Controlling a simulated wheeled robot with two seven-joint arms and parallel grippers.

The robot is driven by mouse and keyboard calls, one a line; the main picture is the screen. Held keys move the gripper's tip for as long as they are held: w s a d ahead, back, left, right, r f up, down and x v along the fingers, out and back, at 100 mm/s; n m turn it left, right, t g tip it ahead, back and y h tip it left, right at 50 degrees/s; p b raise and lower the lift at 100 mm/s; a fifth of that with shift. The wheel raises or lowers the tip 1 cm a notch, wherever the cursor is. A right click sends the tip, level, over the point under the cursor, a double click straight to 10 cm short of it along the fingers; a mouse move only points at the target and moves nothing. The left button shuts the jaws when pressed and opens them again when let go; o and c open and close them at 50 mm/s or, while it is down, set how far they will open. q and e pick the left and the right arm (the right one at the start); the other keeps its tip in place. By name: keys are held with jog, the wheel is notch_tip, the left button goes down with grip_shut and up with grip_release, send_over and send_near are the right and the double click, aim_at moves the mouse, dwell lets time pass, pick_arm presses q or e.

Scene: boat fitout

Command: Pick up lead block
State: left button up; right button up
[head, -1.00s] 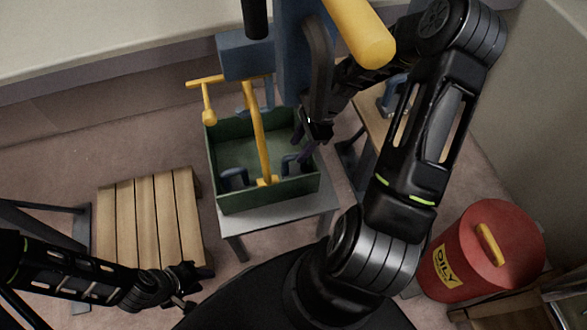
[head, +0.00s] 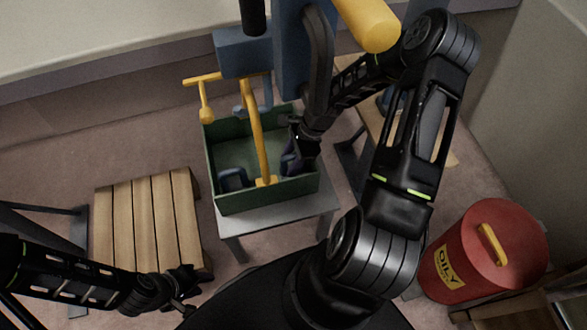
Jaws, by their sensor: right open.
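A green open-topped box (head: 258,200) stands on a small grey table in the middle of the head view. A dark blue-grey lead block (head: 233,178) sits inside it at the front left. Another dark block (head: 290,168) sits at the right side of the box, mostly covered by my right gripper (head: 291,153). My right gripper is open and down inside the right part of the box, at this block; I cannot tell if the fingers touch it. My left gripper (head: 188,284) is at the lower left, away from the box, its fingers too small and dark to read.
A wooden slatted stand (head: 150,220) is at left, a red oily-waste can (head: 475,260) at right.

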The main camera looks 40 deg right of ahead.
jog(key=shift+a+f, duration=0.1)
jog(key=shift+f, duration=0.15)
jog(key=shift+c, duration=0.2)
grip_shut()
dwell(0.5)
jog(key=shift+w+r, duration=0.1)
dwell(0.9)
